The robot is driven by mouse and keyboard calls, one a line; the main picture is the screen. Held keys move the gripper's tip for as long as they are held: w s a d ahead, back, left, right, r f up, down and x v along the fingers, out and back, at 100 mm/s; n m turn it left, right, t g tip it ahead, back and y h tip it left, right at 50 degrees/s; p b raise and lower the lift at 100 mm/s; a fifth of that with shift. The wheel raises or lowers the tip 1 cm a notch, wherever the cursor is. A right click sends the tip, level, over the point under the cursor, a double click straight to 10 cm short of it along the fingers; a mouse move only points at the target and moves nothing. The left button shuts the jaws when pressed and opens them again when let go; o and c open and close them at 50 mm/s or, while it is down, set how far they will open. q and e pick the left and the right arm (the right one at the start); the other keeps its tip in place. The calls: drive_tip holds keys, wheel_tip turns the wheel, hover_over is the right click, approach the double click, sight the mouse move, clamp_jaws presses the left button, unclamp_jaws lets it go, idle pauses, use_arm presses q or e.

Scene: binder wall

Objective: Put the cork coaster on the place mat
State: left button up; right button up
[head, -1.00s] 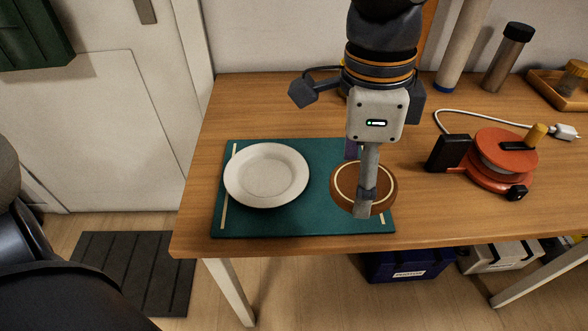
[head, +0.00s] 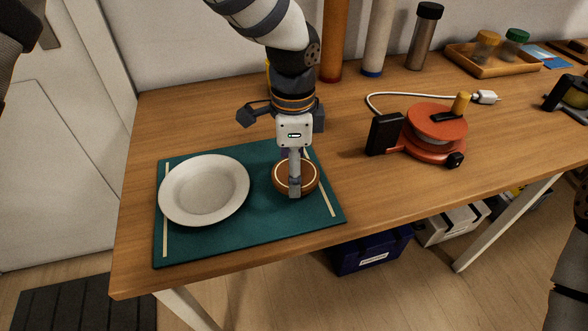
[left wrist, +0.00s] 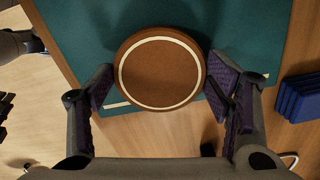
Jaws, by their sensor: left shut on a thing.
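The round brown cork coaster (head: 281,180) with a pale ring is over the right part of the teal place mat (head: 215,240) in the head view. My left gripper (head: 295,187) reaches down from above and is shut on the coaster. In the left wrist view the coaster (left wrist: 160,72) sits between the two fingers, held at opposite edges. It looks level and low over the mat; I cannot tell whether it touches. The gripper hides part of the coaster.
A white plate (head: 203,188) lies on the mat's left part, just left of the coaster. An orange cable reel (head: 435,132) with a white cable stands to the right. Tubes, a bottle (head: 425,38) and a wooden tray (head: 492,64) stand at the back.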

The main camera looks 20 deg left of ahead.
use_arm(q)
drive_tip(key=shift+f, duration=0.7)
drive_tip(key=shift+f, duration=0.2)
drive_tip(key=o, duration=1.1)
drive_tip(key=shift+c, duration=0.2)
wheel_tip(320, 180, up, 12)
drive_tip(key=shift+r+p, duration=0.2)
drive_tip(key=shift+p, duration=0.2)
